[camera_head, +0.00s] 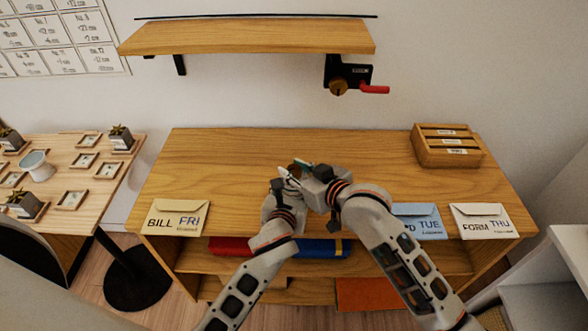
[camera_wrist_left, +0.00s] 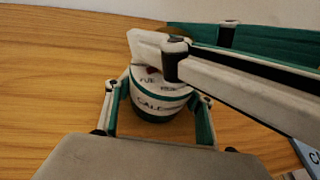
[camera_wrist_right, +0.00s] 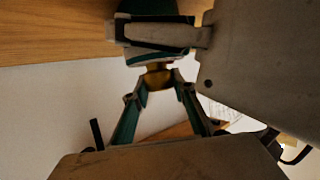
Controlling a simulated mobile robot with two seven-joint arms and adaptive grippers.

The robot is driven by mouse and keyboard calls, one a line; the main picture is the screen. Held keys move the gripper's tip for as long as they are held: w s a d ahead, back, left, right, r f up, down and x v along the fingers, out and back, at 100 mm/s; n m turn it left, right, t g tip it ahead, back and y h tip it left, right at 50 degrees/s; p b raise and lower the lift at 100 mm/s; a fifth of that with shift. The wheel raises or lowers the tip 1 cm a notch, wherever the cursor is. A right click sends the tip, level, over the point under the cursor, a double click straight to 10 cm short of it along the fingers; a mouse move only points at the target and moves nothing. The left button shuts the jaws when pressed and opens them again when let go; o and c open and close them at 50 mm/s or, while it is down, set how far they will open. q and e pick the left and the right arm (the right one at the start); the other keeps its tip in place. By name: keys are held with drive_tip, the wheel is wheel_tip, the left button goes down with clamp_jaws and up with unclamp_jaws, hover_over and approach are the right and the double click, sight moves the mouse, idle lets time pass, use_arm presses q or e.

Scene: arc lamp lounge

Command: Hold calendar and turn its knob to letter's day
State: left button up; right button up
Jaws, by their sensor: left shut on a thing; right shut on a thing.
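The calendar (camera_wrist_left: 160,100) is a small round white body with green bands, day marks and a partly readable "CALEN" label. My left gripper (camera_head: 284,184) is shut on its sides above the table. My right gripper (camera_head: 308,178) comes in from the other side, shut on the brass knob (camera_wrist_right: 157,77). In the head view the grippers hide most of the calendar. Three envelopes lie along the table's front edge: a cream one reading BILL FRI (camera_head: 176,218), a blue one reading TUE (camera_head: 418,222), partly behind my right arm, and a white one reading FORM THU (camera_head: 484,222). The set day is unreadable.
The wooden table (camera_head: 220,160) is clear behind my grippers. A slatted wooden box (camera_head: 447,157) stands at its back right. A wall shelf (camera_head: 250,38) with a red-handled device (camera_head: 350,80) hangs above. A side table (camera_head: 110,180) with small plants stands left.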

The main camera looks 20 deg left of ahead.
drive_tip(key=o, duration=1.1)
drive_tip(key=shift+f, duration=0.2)
drive_tip(key=shift+o, duration=0.2)
drive_tip(key=shift+r, duration=0.1)
drive_tip(key=v, duration=1.2)
drive_tip(key=shift+r, duration=0.15)
